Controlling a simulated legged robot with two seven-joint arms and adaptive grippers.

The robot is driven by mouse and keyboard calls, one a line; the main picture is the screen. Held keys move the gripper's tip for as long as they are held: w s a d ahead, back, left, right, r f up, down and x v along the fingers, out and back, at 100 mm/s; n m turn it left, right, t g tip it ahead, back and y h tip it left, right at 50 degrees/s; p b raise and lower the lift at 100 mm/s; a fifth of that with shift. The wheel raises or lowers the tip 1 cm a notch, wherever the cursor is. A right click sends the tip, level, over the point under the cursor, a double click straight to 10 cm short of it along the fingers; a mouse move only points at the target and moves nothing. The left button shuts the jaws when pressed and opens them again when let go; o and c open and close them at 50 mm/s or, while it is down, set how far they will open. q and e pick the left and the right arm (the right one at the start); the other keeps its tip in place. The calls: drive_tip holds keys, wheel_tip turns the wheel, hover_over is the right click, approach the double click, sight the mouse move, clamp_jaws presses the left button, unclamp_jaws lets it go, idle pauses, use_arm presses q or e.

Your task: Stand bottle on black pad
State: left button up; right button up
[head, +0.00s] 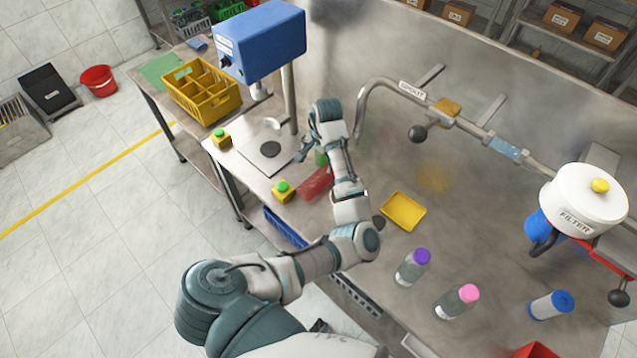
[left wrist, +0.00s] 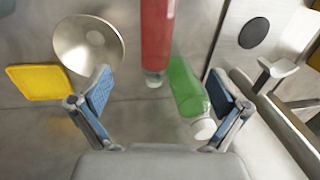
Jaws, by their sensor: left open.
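The black pad (head: 270,148) is a dark disc on a grey plate under the blue machine head; it also shows in the left wrist view (left wrist: 253,32). A green bottle with a white cap (left wrist: 187,88) is tilted or lying, between my open left gripper's fingers, nearer the right-hand finger in that view. In the head view my arm partly hides this green bottle (head: 321,157). A red bottle (head: 316,183) lies beside it; it also shows in the wrist view (left wrist: 156,40). My left gripper (left wrist: 158,85) is just right of the pad in the head view (head: 318,152).
A metal funnel (left wrist: 88,45) and a yellow tray (head: 403,211) lie to the right of my forearm. Capped bottles (head: 412,268) stand at the front right. Push buttons (head: 283,191) flank the plate. The machine post (head: 290,98) rises behind the pad.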

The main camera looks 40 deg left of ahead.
use_arm(q)
approach(315, 180)
wheel_tip(315, 180, down, 5)
drive_tip(key=shift+f+b, duration=0.25)
drive_tip(key=shift+b, duration=0.1)
drive_tip(key=shift+f, duration=0.35)
drive_tip(key=shift+a+f, duration=0.15)
drive_tip(key=shift+f, duration=0.1)
drive_tip(key=f, duration=0.1)
drive_tip(key=a+f, duration=0.1)
drive_tip(key=f, duration=0.1)
drive_tip(key=a+f, duration=0.1)
drive_tip(key=f, duration=0.1)
drive_tip(key=shift+w, duration=0.15)
drive_tip(key=shift+d+f, duration=0.1)
drive_tip(key=shift+d, duration=0.25)
drive_tip(key=shift+c, duration=1.1)
drive_tip(key=shift+d, duration=0.1)
drive_tip(key=c, duration=1.5)
drive_tip(key=shift+c, duration=0.6)
use_arm(e)
drive_tip(key=shift+s+a+f, duration=0.2)
drive_tip(key=shift+a+f, duration=0.25)
drive_tip(key=shift+a, duration=0.15)
